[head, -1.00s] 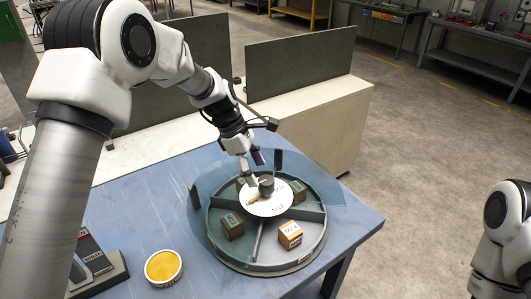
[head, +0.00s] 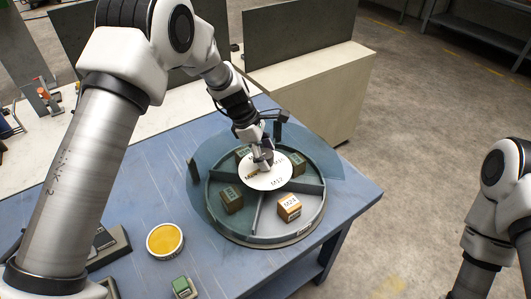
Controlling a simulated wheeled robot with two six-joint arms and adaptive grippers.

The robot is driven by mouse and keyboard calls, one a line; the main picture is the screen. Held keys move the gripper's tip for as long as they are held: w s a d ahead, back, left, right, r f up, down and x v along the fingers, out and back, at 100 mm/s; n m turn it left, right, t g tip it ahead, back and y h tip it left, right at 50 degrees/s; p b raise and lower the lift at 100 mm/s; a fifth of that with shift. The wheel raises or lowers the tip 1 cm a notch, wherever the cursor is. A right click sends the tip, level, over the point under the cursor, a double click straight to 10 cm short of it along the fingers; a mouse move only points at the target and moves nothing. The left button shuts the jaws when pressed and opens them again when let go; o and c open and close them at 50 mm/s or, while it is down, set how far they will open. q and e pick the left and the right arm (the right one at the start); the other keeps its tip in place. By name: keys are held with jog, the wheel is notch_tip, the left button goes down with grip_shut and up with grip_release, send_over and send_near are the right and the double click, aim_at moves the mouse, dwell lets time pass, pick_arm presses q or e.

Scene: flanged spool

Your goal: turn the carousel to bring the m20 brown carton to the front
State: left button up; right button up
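The round grey carousel (head: 258,225) stands on the blue table, split by dividers into compartments. Its white top disc (head: 270,181) carries printed labels and a dark central knob. A light brown carton (head: 288,209) sits in the front right compartment; its label is too small to read surely. Darker cartons sit front left (head: 231,201), back right (head: 298,164) and back left (head: 242,153), the last partly hidden. My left gripper (head: 262,164) points down at the knob, its fingers at or beside it; whether they close on it I cannot tell. My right gripper is out of view.
A clear curved guard (head: 197,190) surrounds the carousel's back and sides. A yellow-topped round tin (head: 165,240) and a small green-topped block (head: 184,287) stand on the table (head: 140,200) at the left front. A pale cabinet (head: 335,95) with a dark panel is behind.

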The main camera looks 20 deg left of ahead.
pick_arm(q)
jog(key=shift+s, duration=0.1)
jog(key=c, duration=0.5)
jog(key=shift+f, duration=0.1)
grip_shut()
